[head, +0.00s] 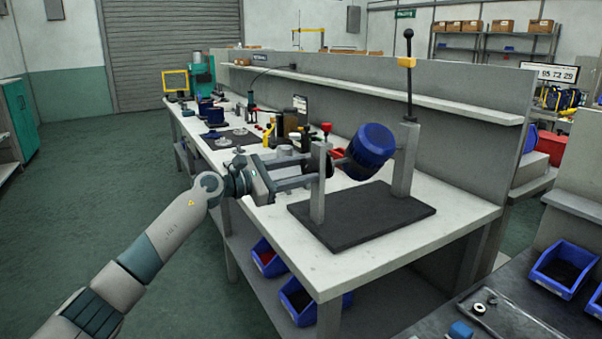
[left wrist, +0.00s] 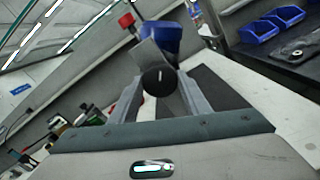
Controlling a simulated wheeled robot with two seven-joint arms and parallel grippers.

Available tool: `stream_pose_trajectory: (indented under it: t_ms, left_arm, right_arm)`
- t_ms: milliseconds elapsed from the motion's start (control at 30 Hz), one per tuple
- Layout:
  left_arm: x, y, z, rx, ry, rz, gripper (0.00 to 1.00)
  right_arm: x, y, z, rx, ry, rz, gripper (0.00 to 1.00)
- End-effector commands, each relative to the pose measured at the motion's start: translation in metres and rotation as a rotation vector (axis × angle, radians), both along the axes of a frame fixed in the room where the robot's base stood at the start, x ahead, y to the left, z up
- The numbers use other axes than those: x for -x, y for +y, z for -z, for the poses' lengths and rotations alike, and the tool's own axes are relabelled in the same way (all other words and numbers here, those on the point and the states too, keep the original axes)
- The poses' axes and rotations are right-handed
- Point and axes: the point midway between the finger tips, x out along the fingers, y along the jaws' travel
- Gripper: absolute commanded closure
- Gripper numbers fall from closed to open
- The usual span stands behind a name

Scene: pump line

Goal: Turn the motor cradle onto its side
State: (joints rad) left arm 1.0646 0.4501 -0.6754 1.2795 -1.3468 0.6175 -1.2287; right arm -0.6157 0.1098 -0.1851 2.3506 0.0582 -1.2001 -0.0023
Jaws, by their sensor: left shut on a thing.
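The motor cradle stands on a dark base plate (head: 360,225) at the near end of the white bench. It has two grey posts (head: 403,160), and a blue motor (head: 372,146) hangs tilted between them. The motor also shows in the left wrist view (left wrist: 163,38), behind a slanted grey plate (left wrist: 154,58). My left gripper (head: 318,168) reaches in from the left at the near post. Its fingers are shut on a round black knob (left wrist: 160,79) at the cradle's side. A red knob (head: 326,128) tops the near post. My right gripper is not in view.
Tools and parts crowd the bench (head: 345,277) behind the cradle. A grey partition with a shelf (head: 430,98) runs along its back. Blue bins (head: 562,270) sit at right. Floor at left is clear.

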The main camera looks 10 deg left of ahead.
Motion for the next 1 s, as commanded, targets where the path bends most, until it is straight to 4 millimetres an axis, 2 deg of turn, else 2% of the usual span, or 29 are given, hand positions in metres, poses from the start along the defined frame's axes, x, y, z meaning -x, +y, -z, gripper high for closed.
stream_pose_trajectory:
  t_ms: [267,300,367,767,1000]
  left_arm:
    - [0.000,0.000,0.001,-0.002,0.001,0.000,0.97]
    - [0.000,0.000,0.001,-0.001,0.002,0.000,0.50]
    - [0.000,0.000,0.001,-0.001,0.002,0.000,0.38]
    - [0.001,0.002,0.001,0.000,0.001,0.000,0.38]
    - [0.013,0.020,0.001,0.000,0.000,-0.001,0.38]
  right_arm:
    - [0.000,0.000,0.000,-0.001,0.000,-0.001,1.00]
    - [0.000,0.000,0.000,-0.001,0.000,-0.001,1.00]
    - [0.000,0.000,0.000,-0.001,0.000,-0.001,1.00]
    - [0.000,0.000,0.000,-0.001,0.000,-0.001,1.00]
    - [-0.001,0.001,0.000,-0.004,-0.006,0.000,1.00]
